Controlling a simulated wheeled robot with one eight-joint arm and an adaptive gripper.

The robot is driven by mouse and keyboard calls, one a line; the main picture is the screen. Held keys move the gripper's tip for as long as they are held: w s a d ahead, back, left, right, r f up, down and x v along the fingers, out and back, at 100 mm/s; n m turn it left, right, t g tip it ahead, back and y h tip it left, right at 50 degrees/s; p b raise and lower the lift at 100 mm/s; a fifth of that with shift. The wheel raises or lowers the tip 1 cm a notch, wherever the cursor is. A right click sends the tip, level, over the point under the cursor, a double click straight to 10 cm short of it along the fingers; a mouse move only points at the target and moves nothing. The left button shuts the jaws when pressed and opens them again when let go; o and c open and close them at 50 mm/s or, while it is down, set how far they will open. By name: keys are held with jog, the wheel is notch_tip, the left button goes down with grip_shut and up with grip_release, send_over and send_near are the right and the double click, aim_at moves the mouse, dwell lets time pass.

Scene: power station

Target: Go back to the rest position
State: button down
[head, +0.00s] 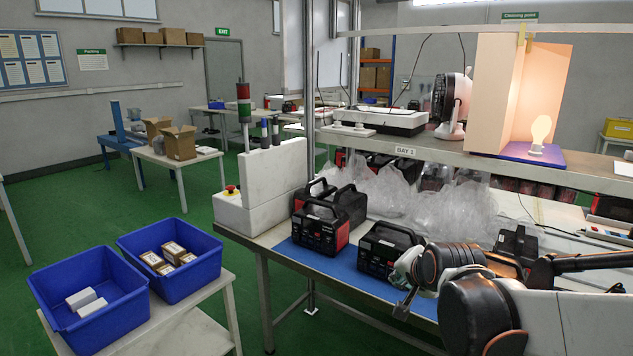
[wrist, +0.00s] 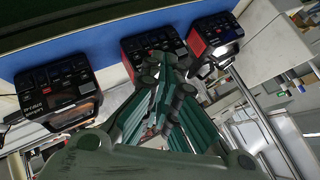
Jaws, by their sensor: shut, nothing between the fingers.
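My gripper (head: 404,303) is at the lower right of the head view, near the front edge of the workbench. In the wrist view my gripper (wrist: 165,75) has its green fingers together, with nothing held between them. Beyond the fingers are black and red power stations on the bench: one at left (wrist: 57,92), one in the middle (wrist: 150,45) and one at right (wrist: 212,42). In the head view a power station (head: 384,250) stands on the blue mat just behind my gripper, and another (head: 321,226) stands to its left.
The bench holds a blue mat (head: 322,263), plastic-wrapped items (head: 450,212) and a white box with a red button (head: 262,187). A shelf (head: 510,163) with a lit lamp (head: 540,130) runs above. Blue bins (head: 88,335) stand on a side table at lower left.

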jog(key=s+d+f+n+g, duration=0.1)
jog(key=s+n, duration=0.8)
jog(key=s, duration=1.5)
jog(key=shift+s+n+g+h, duration=0.15)
jog(key=shift+n+g+h, duration=0.15)
jog(key=shift+g, duration=0.6)
jog(key=shift+d, duration=0.1)
